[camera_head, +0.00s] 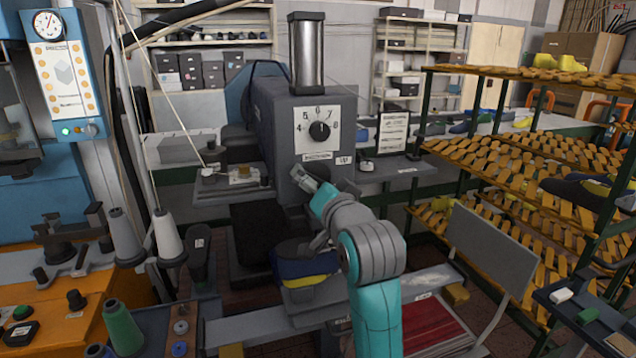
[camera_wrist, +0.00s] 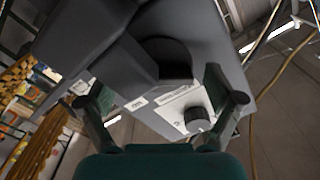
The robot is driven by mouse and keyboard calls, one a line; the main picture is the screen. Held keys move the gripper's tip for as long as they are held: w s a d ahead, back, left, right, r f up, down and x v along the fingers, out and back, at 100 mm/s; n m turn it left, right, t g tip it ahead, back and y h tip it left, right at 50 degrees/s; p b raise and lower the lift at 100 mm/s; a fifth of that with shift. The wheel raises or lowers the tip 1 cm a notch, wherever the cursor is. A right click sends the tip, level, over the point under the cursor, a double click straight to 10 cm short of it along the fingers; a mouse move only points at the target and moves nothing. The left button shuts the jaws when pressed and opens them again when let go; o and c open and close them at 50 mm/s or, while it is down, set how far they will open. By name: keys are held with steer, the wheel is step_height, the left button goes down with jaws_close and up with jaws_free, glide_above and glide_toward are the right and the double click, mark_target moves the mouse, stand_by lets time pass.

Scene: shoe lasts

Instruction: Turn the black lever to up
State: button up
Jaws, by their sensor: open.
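A grey machine (camera_head: 275,120) stands in the middle of the head view, with a numbered dial plate and a small "UP" label on its front. My gripper (camera_head: 302,178) is at the lower front of this machine, just below the dial plate. In the wrist view my gripper (camera_wrist: 160,97) is open, its fingers apart with nothing gripped between them. A large dark form that looks like the black lever (camera_wrist: 120,60) shows close up beyond the fingers, beside a small white label. In the head view I cannot make out the lever; my gripper covers that spot.
A black dial knob (camera_head: 320,131) sits above my gripper and also shows in the wrist view (camera_wrist: 198,119). Thread cones (camera_head: 166,235) and an orange bench (camera_head: 75,325) are at the left.

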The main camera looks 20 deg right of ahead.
steer(key=c, duration=1.1)
steer(key=shift+c, duration=0.2)
